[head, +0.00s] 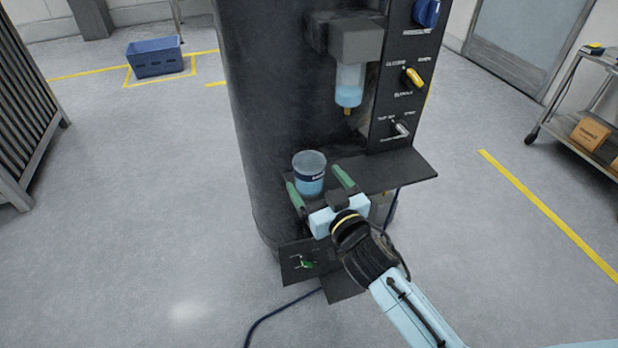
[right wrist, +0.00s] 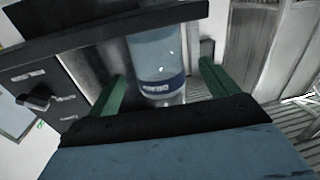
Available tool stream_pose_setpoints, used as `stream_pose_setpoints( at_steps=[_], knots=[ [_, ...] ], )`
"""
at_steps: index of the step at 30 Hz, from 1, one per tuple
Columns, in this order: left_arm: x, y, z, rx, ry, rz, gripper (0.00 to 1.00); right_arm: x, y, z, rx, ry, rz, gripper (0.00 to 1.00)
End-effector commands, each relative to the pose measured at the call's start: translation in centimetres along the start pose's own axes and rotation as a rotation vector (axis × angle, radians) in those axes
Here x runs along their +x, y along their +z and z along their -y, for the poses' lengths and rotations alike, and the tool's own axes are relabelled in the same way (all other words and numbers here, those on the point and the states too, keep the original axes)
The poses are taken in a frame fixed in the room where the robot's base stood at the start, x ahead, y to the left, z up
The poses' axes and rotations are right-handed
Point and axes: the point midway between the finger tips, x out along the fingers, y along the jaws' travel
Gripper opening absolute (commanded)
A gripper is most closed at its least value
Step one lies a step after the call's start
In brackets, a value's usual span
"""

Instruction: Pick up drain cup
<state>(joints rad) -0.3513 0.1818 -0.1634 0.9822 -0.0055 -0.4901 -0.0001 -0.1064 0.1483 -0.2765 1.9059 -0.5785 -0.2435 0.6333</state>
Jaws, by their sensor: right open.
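The drain cup (head: 309,174) is a clear bluish cup with a dark label band, standing on the black shelf of the machine in the head view. In the right wrist view the cup (right wrist: 160,65) shows between the two green fingers. My right gripper (head: 318,182) is open, with one green finger near the cup's lower left and the other to its right. The cup looks close to the fingertips; I cannot tell whether they touch it. My left gripper is not in view.
The black machine (head: 262,100) stands behind the cup, with a clear filler cylinder (head: 349,85) hanging above the shelf (head: 405,170). Knobs sit on its right panel. A lower black plate (head: 300,262) and a cable are below. Floor around is open.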

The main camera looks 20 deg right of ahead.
Motion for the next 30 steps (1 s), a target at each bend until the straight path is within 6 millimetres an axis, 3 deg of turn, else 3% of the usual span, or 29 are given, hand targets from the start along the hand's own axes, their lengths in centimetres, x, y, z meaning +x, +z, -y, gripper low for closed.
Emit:
stream_pose_setpoints(
  at_steps=[5,15,25,30],
  knots=[
    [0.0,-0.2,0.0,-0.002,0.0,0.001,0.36,0.9,0.1,-0.1,-0.002,0.001,0.001,0.86],
    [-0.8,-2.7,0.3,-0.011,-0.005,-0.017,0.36,5.1,0.1,-0.2,-0.003,0.001,0.0,0.86],
    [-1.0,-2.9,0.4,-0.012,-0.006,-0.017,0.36,5.8,0.1,-0.1,-0.001,0.001,0.002,0.86],
    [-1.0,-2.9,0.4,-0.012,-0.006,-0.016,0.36,5.7,0.1,-0.2,-0.001,0.001,0.002,0.65]
  ],
)
